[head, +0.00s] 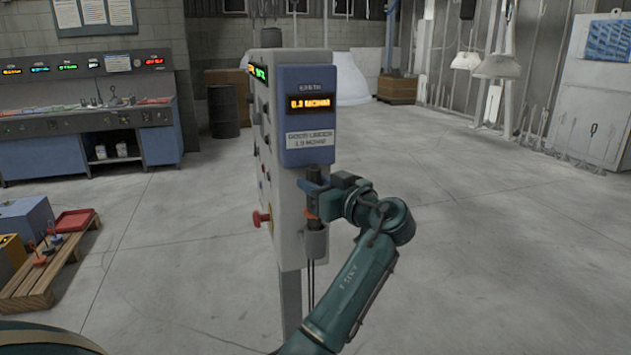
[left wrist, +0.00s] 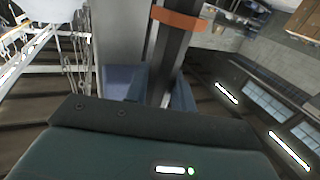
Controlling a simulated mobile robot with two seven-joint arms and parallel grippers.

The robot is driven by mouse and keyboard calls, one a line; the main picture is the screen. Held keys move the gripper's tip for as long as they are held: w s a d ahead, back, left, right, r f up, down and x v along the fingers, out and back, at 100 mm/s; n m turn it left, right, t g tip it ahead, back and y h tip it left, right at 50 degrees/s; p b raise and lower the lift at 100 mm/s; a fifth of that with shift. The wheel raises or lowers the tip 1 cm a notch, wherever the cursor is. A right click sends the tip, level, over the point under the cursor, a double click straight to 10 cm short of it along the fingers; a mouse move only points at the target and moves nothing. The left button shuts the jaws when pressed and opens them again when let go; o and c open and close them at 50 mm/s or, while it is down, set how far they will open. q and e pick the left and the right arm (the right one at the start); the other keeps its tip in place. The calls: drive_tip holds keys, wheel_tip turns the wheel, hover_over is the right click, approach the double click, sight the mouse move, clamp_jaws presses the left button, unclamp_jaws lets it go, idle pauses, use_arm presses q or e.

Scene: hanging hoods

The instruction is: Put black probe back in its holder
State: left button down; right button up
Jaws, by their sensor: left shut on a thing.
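The black probe (head: 313,174) is upright at the front of the grey control post (head: 288,215), under the blue display box. My left gripper (head: 316,196) is shut around its shaft. Just below the fingers an orange band (head: 311,214) shows, then the grey cup-like holder (head: 315,242). The probe is lined up over the holder; I cannot tell how far it sits inside. In the left wrist view the dark probe shaft (left wrist: 168,62) with its orange band (left wrist: 180,18) runs between the blue fingers (left wrist: 150,86). My right gripper is not in view.
A blue display box (head: 307,115) sits above the probe on the post. A red knob (head: 261,218) sticks out at its left side. Thin cables (head: 311,280) hang below the holder. A wooden pallet (head: 45,270) stands at left. The floor to the right is clear.

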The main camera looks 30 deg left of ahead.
use_arm(q)
wheel_tip(320, 180, down, 2)
drive_tip(key=shift+f, duration=0.1)
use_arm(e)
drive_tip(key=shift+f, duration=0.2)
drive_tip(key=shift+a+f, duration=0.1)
use_arm(q)
drive_tip(key=c, duration=1.6)
unclamp_jaws()
drive_tip(key=o, duration=0.4)
drive_tip(key=shift+o, duration=0.2)
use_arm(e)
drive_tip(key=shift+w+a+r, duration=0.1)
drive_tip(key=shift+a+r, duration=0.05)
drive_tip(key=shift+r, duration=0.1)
